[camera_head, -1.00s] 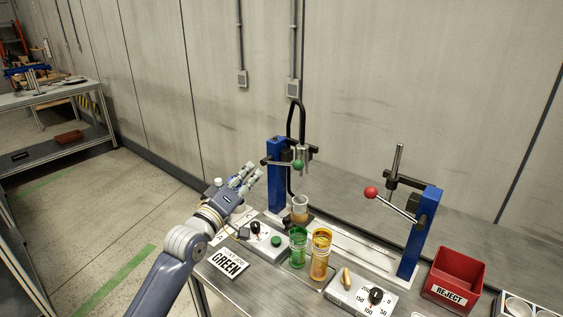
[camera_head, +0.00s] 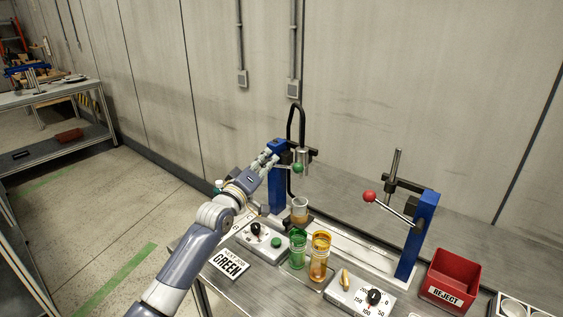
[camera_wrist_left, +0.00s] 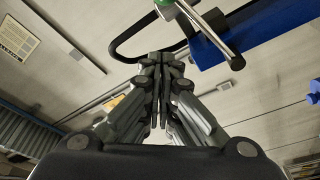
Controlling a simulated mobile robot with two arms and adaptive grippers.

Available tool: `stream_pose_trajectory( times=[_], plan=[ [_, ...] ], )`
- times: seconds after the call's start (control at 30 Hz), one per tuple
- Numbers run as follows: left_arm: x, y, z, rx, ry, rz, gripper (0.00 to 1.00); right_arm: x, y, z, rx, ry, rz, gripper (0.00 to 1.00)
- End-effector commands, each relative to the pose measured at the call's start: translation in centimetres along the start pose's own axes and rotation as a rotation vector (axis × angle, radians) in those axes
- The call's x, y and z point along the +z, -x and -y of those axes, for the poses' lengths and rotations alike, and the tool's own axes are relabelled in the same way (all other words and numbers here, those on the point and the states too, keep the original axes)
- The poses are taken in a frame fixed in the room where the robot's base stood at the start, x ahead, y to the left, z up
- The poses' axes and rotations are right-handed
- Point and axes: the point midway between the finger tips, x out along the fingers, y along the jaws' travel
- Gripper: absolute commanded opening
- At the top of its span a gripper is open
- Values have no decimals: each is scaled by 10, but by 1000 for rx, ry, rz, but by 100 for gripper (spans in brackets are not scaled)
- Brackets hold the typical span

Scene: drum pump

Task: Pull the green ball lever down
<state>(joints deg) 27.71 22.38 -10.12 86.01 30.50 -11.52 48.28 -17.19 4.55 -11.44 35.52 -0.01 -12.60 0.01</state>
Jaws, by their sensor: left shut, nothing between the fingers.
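The green ball (camera_head: 298,168) sits at the end of a short metal lever on the left blue post (camera_head: 277,190). In the left wrist view the lever rod (camera_wrist_left: 212,34) runs across the top right, and part of the green ball (camera_wrist_left: 165,2) shows at the top edge. My left gripper (camera_head: 271,154) is beside the top of the left post, to the left of the ball. In the left wrist view its fingers (camera_wrist_left: 162,62) are together with nothing between them, apart from the lever. My right gripper is not in view.
A clear cup (camera_head: 299,209) stands under the left spout. Green (camera_head: 298,248) and orange (camera_head: 319,256) containers stand in front. A red ball lever (camera_head: 369,196) is on the right post. A red REJECT bin (camera_head: 455,274) stands at the right. A GREEN sign (camera_head: 228,264) lies at the front left.

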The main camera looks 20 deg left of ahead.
Motion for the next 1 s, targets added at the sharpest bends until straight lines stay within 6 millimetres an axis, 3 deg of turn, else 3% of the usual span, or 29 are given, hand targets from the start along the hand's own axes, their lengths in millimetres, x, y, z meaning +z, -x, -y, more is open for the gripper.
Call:
stream_pose_trajectory(
  times=[0.1,0.2,0.4,1.0],
  plan=[
    [0,-16,-2,-1,0,0,0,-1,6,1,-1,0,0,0],
    [19,-18,-2,-2,4,3,0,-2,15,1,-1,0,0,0],
    [36,-22,-1,-1,2,1,0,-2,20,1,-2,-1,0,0],
    [43,-21,3,6,-27,1,0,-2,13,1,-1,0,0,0]
  ],
)
